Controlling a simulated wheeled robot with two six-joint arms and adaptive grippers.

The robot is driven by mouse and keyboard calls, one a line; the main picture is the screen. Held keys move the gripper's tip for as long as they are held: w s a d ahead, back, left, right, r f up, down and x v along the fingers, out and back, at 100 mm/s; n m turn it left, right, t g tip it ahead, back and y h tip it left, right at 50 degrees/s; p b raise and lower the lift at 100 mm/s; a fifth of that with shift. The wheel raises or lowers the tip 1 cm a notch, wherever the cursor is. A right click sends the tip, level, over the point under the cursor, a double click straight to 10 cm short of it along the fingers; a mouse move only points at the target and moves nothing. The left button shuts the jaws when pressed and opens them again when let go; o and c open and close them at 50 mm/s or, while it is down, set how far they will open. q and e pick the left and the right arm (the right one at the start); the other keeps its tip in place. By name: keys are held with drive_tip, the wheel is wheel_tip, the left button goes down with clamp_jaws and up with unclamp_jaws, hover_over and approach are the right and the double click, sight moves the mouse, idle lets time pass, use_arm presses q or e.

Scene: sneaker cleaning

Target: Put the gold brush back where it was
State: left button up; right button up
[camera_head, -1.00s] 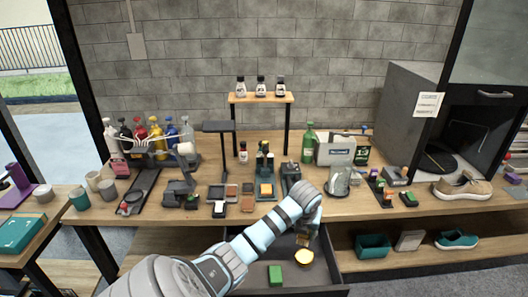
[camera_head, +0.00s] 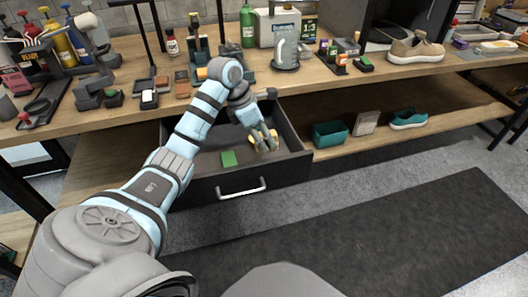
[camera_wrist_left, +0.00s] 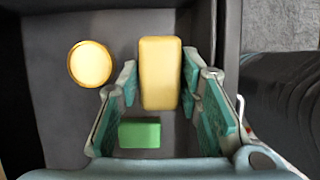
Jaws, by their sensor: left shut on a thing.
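My left gripper (camera_head: 264,138) reaches down into the open drawer (camera_head: 205,181) under the workbench. In the left wrist view, the gold brush (camera_wrist_left: 160,72), a long yellow-gold block, lies between the teal-padded fingers (camera_wrist_left: 163,95), and the gripper is shut on it. A round gold piece (camera_wrist_left: 90,64) lies to its left on the dark drawer floor. A green block (camera_wrist_left: 139,133) lies nearer the wrist and also shows in the head view (camera_head: 228,159). The fingers partly hide the gold things in the head view. My right gripper is not in view.
The drawer's front with its handle (camera_head: 242,189) is pulled out. On the shelf to the right are a teal bin (camera_head: 330,134), a pale box (camera_head: 366,123) and a teal shoe (camera_head: 408,119). The bench top above is crowded with bottles and tools.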

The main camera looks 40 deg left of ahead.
use_arm(q)
wheel_tip(320, 180, down, 8)
drive_tip(key=shift+r+b, duration=0.25)
drive_tip(key=shift+b, duration=0.5)
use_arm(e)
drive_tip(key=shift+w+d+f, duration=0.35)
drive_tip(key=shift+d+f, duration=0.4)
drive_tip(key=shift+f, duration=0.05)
use_arm(q)
drive_tip(key=shift+f, duration=0.15)
drive_tip(key=o, duration=1.2)
drive_tip(key=shift+o, duration=0.2)
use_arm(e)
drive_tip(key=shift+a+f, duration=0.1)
